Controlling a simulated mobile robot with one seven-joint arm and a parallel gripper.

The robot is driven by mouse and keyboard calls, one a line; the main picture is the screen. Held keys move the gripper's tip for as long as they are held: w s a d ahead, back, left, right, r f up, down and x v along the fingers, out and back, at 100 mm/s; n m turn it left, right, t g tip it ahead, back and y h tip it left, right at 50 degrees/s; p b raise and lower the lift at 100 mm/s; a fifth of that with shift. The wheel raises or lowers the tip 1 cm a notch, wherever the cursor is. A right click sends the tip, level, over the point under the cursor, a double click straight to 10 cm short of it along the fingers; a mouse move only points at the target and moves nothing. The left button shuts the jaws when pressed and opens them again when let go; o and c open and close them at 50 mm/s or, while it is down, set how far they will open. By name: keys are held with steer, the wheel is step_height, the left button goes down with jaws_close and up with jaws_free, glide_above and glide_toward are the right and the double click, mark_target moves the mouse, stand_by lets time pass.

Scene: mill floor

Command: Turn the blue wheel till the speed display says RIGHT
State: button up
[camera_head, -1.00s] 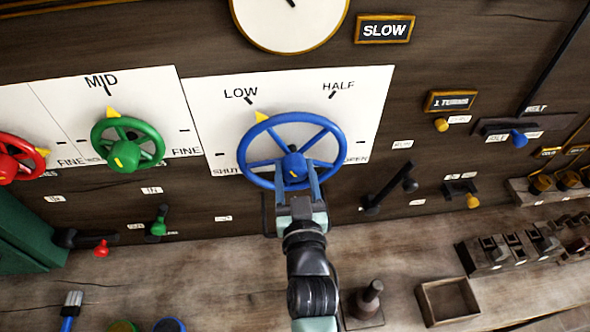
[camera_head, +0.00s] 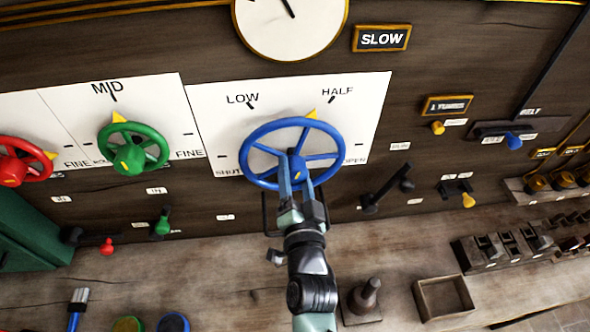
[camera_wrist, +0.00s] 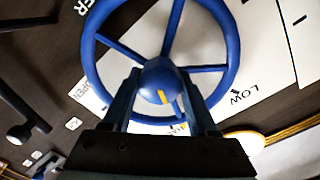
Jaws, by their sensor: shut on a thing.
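The blue wheel (camera_head: 278,124) is mounted on a white dial plate (camera_head: 222,110) marked SHUT, LOW, HALF and OPEN. Its yellow pointer (camera_head: 311,113) stands between LOW and HALF, nearer HALF. The speed display (camera_head: 381,39) reads SLOW. My gripper (camera_head: 295,168) reaches up from below and is shut on the wheel's hub. In the wrist view, the two fingers stand on either side of the blue hub (camera_wrist: 158,76) with its yellow mark. The fingers hide part of the lower rim in the head view.
A green wheel (camera_head: 133,158) and a red wheel (camera_head: 13,171) are at the left. A round gauge (camera_head: 270,32) with a black needle is above. A black lever (camera_head: 388,190) is close right of the blue wheel. An open wooden box (camera_head: 443,299) stands on the bench.

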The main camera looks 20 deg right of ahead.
steer(key=shift+m, duration=1)
steer(key=o, duration=1.4)
steer(key=shift+c, duration=0.2)
steer(key=shift+s+a+f, duration=0.1)
steer(key=shift+s+a, duration=0.05)
steer(key=shift+s, duration=0.35)
steer(key=b+v, duration=0.4)
steer(key=v, duration=0.8)
